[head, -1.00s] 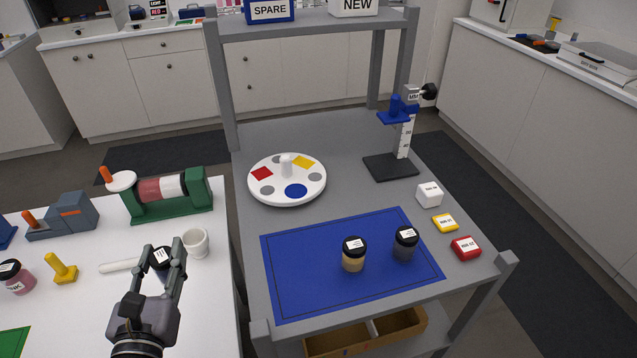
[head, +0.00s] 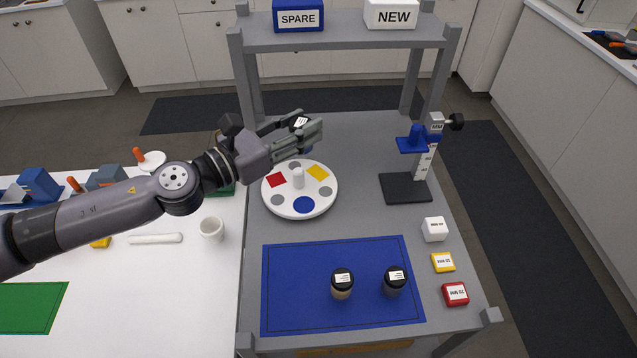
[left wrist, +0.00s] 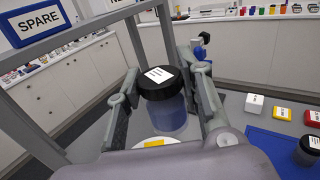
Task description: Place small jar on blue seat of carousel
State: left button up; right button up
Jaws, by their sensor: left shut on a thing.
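My left gripper (head: 303,128) is shut on a small jar with a black lid and white label (head: 301,122). In the left wrist view the jar (left wrist: 168,112) is upright between the fingers, with bluish contents below the lid. In the head view the gripper hides most of the jar. The white carousel (head: 326,203) stands on the grey bench, and the held jar appears above and beyond its far edge. The carousel's blue seat (head: 303,205) is on the near side and looks empty. My right gripper is not in view.
A blue mat (head: 290,300) holds a tan jar (head: 342,290) and a dark jar (head: 395,285). A stand with a blue bracket (head: 412,143) is right of the carousel. Shelf posts (head: 245,90) and an upper shelf (head: 350,40) rise behind. A white mug (head: 212,229) stands at left.

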pick_arm(q)
jog(key=shift+w+d+r, duration=0.15)
jog(key=shift+w+r, duration=0.05)
jog(key=shift+w, duration=0.3)
jog(key=shift+w+d+r, duration=0.15)
jog(key=shift+w, duration=0.35)
jog(key=shift+a+f, duration=0.1)
jog(key=shift+f, duration=0.65)
notch_tip(320, 180, down, 7)
jog(key=b, duration=0.4)
send_over(303, 206)
notch_tip(303, 206, down, 7)
jog(key=shift+f+b, duration=0.4)
jog(key=shift+f, duration=1.45)
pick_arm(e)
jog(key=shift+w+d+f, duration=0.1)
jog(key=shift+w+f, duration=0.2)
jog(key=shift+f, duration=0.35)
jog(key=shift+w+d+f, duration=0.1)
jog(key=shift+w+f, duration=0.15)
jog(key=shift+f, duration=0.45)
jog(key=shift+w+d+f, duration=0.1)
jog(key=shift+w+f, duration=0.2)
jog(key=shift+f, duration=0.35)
